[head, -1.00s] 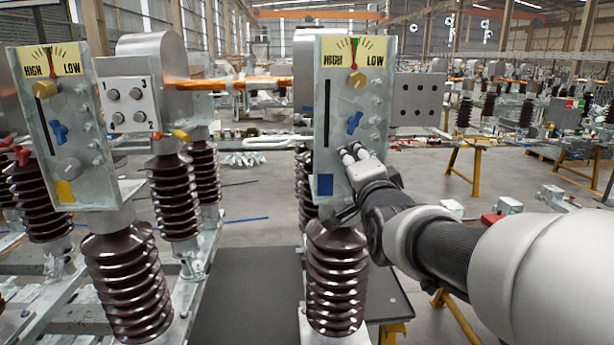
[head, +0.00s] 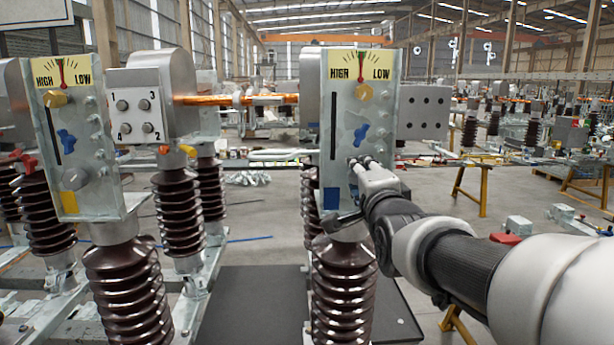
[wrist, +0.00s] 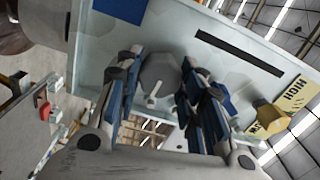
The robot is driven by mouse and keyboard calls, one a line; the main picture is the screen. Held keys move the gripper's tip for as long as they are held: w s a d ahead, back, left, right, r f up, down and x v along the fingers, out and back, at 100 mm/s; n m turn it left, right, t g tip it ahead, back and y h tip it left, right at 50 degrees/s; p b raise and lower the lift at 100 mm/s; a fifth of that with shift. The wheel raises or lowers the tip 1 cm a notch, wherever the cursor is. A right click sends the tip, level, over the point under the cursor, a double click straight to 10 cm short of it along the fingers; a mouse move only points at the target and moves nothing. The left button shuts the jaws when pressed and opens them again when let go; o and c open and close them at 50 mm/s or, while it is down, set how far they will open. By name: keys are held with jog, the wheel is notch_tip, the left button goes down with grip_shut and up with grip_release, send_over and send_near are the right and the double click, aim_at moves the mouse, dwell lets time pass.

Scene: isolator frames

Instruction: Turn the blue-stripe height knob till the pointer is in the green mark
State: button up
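The right-hand plate (head: 343,165) carries a blue square stripe (head: 331,199) near its bottom. Its yellow HIGH/LOW scale (head: 360,66) has a red needle standing close to upright; the green mark is too small to place surely against it. My gripper (head: 359,161) is at the plate's lower part and hides this knob in the head view. In the wrist view my gripper (wrist: 160,88) is open, one finger on each side of the knob; contact is not clear.
A blue lobed knob (head: 361,135) and a yellow knob (head: 364,92) sit above my gripper on the same plate. A similar plate (head: 75,140) with a yellow stripe (head: 69,203) stands at left. Brown insulators (head: 340,285) stand below the plates.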

jog(key=o, duration=0.5)
jog(key=shift+s, duration=0.1)
jog(key=s, duration=1.1)
jog(key=shift+s, duration=0.4)
jog(key=s+f+n+g, duration=0.4)
jog(key=s+f+n, duration=0.1)
jog(key=s+f, duration=0.3)
jog(key=s+f+n+g, duration=0.5)
jog(key=s+f, duration=0.3)
jog(key=s+f+n+g, duration=0.4)
jog(key=s+f+n, duration=0.2)
jog(key=s+f, duration=0.2)
jog(key=shift+f, duration=0.6)
